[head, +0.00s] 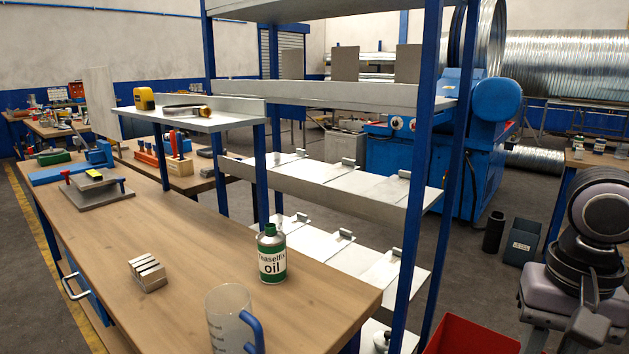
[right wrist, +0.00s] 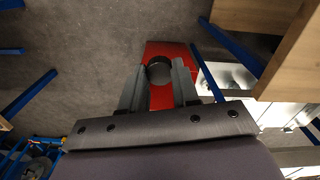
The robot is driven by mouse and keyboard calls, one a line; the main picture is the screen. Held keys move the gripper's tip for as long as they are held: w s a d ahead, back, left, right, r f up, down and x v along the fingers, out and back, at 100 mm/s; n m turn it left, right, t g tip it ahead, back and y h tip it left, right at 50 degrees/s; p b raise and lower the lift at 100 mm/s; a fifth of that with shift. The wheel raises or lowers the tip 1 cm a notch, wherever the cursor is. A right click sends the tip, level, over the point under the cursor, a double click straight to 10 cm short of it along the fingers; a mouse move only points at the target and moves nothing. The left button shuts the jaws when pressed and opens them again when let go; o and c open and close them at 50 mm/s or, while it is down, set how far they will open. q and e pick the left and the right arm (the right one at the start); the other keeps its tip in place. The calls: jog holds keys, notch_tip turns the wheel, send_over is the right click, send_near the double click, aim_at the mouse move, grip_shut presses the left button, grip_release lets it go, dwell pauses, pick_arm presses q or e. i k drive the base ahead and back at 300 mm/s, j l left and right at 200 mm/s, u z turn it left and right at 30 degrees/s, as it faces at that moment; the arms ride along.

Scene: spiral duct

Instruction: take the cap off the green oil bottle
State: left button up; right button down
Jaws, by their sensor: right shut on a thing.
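The green oil bottle (head: 271,254), with a cream label reading "oil", stands upright on the wooden workbench. Its top shows a short narrow neck with no clear cap on it, though it is small in the picture. My right gripper (right wrist: 159,76) is shut on a small round dark thing, which looks like the cap (right wrist: 159,66). It holds this above the red bin, well away from the bottle. My left gripper is not in view.
The red bin (head: 470,337) stands on the floor right of the bench; it also shows in the right wrist view (right wrist: 163,100). A clear jug (head: 228,318) with a blue handle and metal blocks (head: 147,274) are near the bottle. Blue-post shelving (head: 330,95) rises behind.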

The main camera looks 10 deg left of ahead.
aim_at(273, 254)
jog(key=k+u, duration=0.15)
jog(key=k, duration=0.4)
jog(key=j+u, duration=0.1)
jog(key=u, duration=0.95)
jog(key=i+j+u, duration=0.1)
jog(key=i, duration=0.25)
jog(key=i+j+u, duration=0.15)
jog(key=i+j, duration=0.15)
jog(key=i, duration=0.35)
jog(key=i+j, duration=0.15)
jog(key=i, duration=0.35)
jog(key=i+j, duration=0.15)
jog(key=i, duration=0.4)
jog(key=i+j, duration=0.15)
jog(key=i, duration=0.35)
jog(key=i+j, duration=0.2)
jog(key=i, duration=0.3)
